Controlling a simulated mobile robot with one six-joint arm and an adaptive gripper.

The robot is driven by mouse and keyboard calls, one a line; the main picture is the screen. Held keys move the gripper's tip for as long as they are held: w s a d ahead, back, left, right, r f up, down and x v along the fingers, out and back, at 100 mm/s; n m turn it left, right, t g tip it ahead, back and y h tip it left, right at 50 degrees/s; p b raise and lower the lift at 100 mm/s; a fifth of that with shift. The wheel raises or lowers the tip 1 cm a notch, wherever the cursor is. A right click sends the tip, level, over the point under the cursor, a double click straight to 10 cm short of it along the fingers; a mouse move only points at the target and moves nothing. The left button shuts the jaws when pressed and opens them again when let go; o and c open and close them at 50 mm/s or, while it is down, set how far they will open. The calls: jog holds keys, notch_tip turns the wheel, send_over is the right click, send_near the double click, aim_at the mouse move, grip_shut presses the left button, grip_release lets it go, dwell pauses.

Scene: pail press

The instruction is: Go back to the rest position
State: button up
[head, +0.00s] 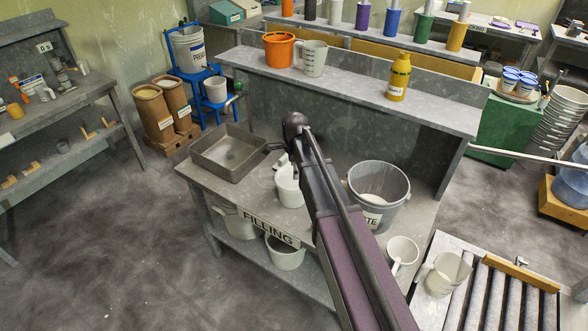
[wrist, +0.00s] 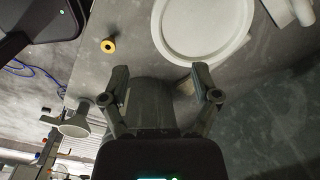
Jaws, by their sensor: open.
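In the wrist view my gripper (wrist: 160,73) has its two dark fingers spread apart, with nothing seen held between them. A white round rim or disc (wrist: 205,28) lies beyond the fingertips, apart from them. In the head view my arm reaches over the bench marked FILLING (head: 232,192). The gripper itself is mostly hidden there behind the arm. A white container (head: 290,188) stands on the bench just left of the arm, partly covered by it.
A grey WASTE pail (head: 378,190) stands close right of my arm. A grey tray (head: 228,153) sits left. A shelf behind holds an orange pail (head: 278,49), a clear jug (head: 314,58) and a yellow bottle (head: 399,77). A roller conveyor (head: 492,300) is lower right. Floor at left is clear.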

dwell(0.6)
jog(key=s+d+n, duration=0.4)
jog(key=s+n, duration=0.5)
jog(key=s, duration=0.2)
jog(key=s+d+n, duration=0.5)
jog(key=s+n, duration=0.3)
jog(key=s, duration=0.2)
jog(key=shift+s+f+n+b, duration=0.35)
jog(key=shift+f+n+b, duration=0.05)
jog(key=shift+f+b, duration=0.05)
jog(key=shift+d, duration=0.1)
